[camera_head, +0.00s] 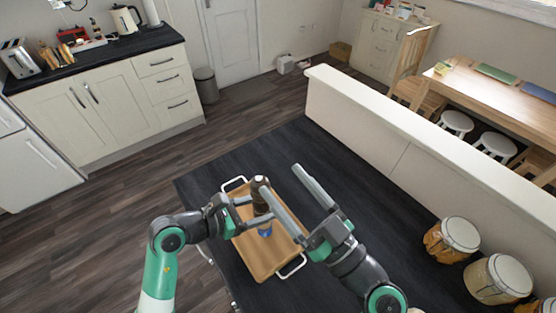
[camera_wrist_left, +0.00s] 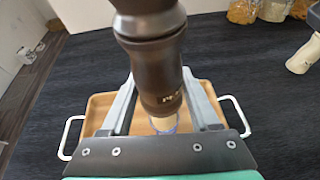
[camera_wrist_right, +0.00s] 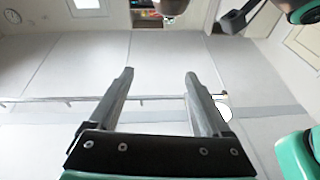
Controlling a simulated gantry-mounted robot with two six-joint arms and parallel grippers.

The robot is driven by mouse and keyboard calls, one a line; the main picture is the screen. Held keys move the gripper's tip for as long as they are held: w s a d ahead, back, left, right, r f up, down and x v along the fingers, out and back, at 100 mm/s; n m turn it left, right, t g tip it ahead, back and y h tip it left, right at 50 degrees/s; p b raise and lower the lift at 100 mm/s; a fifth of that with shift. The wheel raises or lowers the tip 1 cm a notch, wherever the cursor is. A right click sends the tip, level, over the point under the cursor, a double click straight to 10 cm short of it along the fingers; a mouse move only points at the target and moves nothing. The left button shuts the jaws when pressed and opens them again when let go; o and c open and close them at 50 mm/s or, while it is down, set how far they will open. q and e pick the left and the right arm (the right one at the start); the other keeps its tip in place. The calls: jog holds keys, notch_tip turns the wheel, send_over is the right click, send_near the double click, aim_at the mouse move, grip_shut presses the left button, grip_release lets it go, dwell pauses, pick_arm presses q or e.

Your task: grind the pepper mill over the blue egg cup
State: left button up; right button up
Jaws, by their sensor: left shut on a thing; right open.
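The dark brown pepper mill (camera_head: 259,184) stands upright over the wooden tray (camera_head: 259,257). My left gripper (camera_head: 254,204) is shut on the mill, with a finger on each side of it in the left wrist view (camera_wrist_left: 165,95). The blue egg cup (camera_head: 265,231) is on the tray below the mill. In the left wrist view its rim and pale contents (camera_wrist_left: 163,124) are partly hidden by the mill. My right gripper (camera_head: 280,178) is open, its fingers spread; one finger overlaps the mill in the head view. In the right wrist view nothing is between its fingers (camera_wrist_right: 158,75).
The tray has white handles (camera_head: 292,267) and lies on a dark counter (camera_head: 350,195). Several lidded jars (camera_head: 453,238) stand at the counter's right. A low white-topped wall (camera_head: 400,125) borders the far side. Dark counter between tray and jars is mostly clear.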

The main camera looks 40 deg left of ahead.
notch_tip(320, 180, up, 6)
jog(key=s+a+m+t, duration=0.1)
jog(key=m+t, duration=0.2)
jog(key=t, duration=0.7)
jog(key=shift+a+r, duration=0.15)
jog(key=shift+a, duration=0.15)
jog(key=shift+r, duration=0.1)
notch_tip(320, 180, up, 7)
dwell(0.4)
